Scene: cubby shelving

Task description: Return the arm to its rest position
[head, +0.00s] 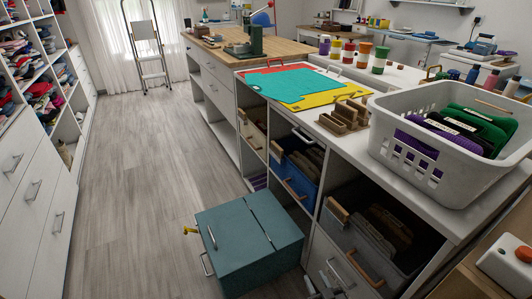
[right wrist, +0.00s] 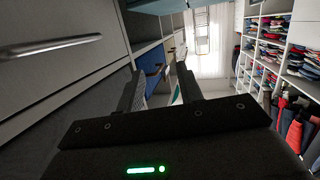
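My right gripper (head: 334,275) shows small at the bottom edge of the head view, low in front of the cubby shelving (head: 310,226). In the right wrist view, the two dark fingers of the right gripper (right wrist: 160,85) stand apart with nothing between them. A drawer or cabinet front with a metal handle (right wrist: 50,46) is close on the left in that view. Most of the right arm is hidden in the head view. My left gripper is not in view.
A teal chest (head: 235,232) stands on the floor left of the shelving. A grey basket (head: 408,164) and wooden organizer (head: 344,116) stand on the counter. Cubbies hold a blue bin (head: 298,182) and a grey bin (head: 350,240). The wooden floor (head: 135,180) at left is clear.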

